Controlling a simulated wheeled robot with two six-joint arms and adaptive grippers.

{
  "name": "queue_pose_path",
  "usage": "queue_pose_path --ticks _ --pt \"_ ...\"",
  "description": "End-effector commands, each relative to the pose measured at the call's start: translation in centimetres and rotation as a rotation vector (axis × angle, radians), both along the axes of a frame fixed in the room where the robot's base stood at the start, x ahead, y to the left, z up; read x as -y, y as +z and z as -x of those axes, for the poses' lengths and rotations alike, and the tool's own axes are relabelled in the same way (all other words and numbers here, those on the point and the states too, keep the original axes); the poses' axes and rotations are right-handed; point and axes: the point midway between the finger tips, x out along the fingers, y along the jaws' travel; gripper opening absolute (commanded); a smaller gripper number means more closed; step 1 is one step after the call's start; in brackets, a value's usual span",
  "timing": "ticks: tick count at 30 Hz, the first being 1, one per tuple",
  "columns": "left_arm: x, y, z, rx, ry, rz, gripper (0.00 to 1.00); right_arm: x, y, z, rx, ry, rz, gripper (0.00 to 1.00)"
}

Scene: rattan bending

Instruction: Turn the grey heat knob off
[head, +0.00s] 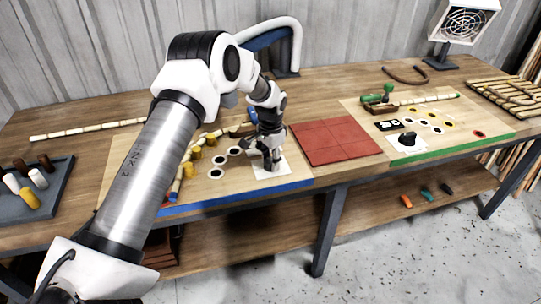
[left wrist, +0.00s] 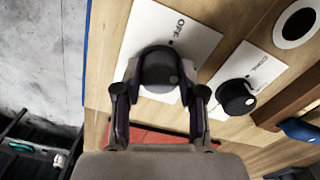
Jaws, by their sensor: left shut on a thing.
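The grey heat knob (left wrist: 160,68) is a dark round knob on a white plate (left wrist: 185,28) lettered OFF, with a small dot by the lettering. In the head view my left gripper (head: 270,163) points down over the white plate (head: 284,172) near the table's front edge and hides most of the knob. My right gripper is not in view.
A second black knob (left wrist: 235,97) on its own plate is close beside in the left wrist view. A red tiled mat (head: 335,142) lies to the right, with another black knob (head: 407,139) beyond it. A dark tray (head: 35,205) with several cylinders is at the left.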

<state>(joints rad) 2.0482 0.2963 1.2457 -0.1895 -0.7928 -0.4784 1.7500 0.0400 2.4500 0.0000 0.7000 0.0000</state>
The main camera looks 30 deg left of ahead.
Motion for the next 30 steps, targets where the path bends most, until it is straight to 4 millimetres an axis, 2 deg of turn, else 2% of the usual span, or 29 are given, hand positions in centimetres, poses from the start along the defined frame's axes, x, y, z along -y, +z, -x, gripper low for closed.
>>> queue_pose_path --ticks 21,30 --pt "0.1 -0.2 0.3 -0.01 0.669 0.001 0.05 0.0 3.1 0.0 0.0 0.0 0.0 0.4" --pt "0.0 -0.3 0.3 -0.01 0.87 0.0 0.05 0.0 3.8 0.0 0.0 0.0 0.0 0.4"
